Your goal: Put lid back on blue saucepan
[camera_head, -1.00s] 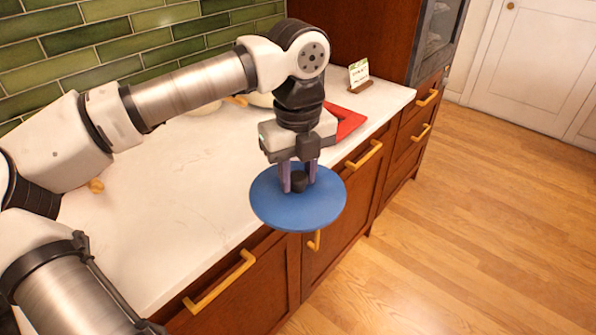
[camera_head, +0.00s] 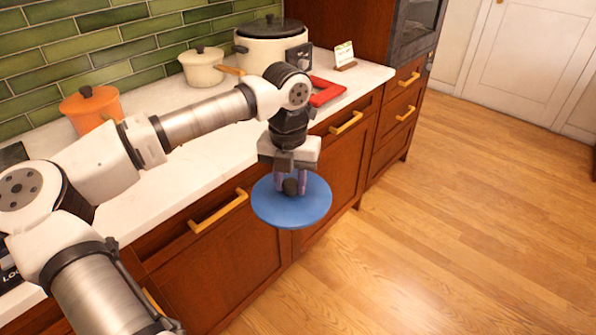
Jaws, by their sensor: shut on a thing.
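A round blue lid (camera_head: 290,209) with a dark knob hangs from my gripper (camera_head: 291,186). My gripper points down and is shut on the knob. The lid is about level and is held in front of the wooden cabinet fronts, off the counter's front edge. No blue saucepan shows in this view.
The white counter (camera_head: 180,186) holds an orange pot (camera_head: 90,106), a cream lidded pan (camera_head: 203,68), a white cooker with a dark lid (camera_head: 270,45), a red object (camera_head: 326,92) and a small card on a stand (camera_head: 345,55). Drawer handles (camera_head: 218,212) stick out. The wooden floor (camera_head: 450,230) at right is clear.

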